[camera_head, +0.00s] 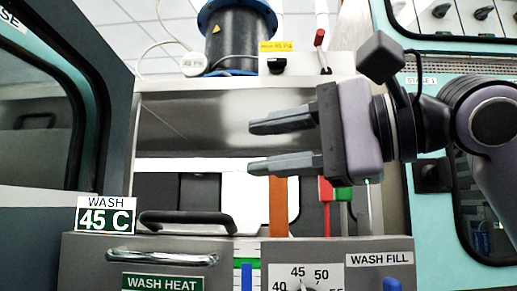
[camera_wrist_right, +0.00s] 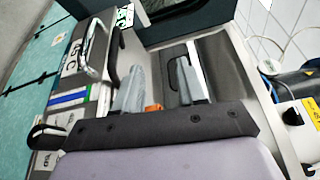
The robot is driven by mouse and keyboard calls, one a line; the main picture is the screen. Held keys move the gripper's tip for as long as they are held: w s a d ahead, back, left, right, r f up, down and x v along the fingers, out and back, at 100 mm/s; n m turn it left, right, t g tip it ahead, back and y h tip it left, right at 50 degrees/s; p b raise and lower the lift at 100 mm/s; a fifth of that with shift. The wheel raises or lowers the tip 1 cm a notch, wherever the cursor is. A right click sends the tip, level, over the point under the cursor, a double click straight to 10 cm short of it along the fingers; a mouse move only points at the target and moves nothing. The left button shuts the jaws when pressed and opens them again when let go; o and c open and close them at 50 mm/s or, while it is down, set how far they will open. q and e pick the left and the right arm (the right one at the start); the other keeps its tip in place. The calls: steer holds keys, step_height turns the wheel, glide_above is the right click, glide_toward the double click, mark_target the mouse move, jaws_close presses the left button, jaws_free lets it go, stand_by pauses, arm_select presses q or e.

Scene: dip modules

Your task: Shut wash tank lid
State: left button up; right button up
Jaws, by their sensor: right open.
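The wash tank's grey front (camera_head: 85,262) stands at the lower left of the head view, with a "WASH 45 C" sign on top. A black bar handle (camera_head: 188,219) lies along its top edge; it also shows in the wrist view (camera_wrist_right: 112,58). A wide grey metal panel (camera_head: 200,118) stands behind and above; I cannot tell whether it is the raised lid. My right gripper (camera_head: 250,148) comes in from the right, above and right of the black handle. Its two fingers are apart with nothing between them. It touches no handle. My left gripper is out of view.
A chrome handle (camera_head: 162,258) sits on the front below the black one. A teal-framed door (camera_head: 98,110) stands at the left. An orange bar (camera_head: 279,205) and a red-and-green part (camera_head: 335,192) are below the right gripper. A dark cylinder (camera_head: 238,38) is behind.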

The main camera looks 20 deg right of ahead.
steer(key=v, duration=0.5)
steer(key=shift+b, duration=0.3)
stand_by(0.6)
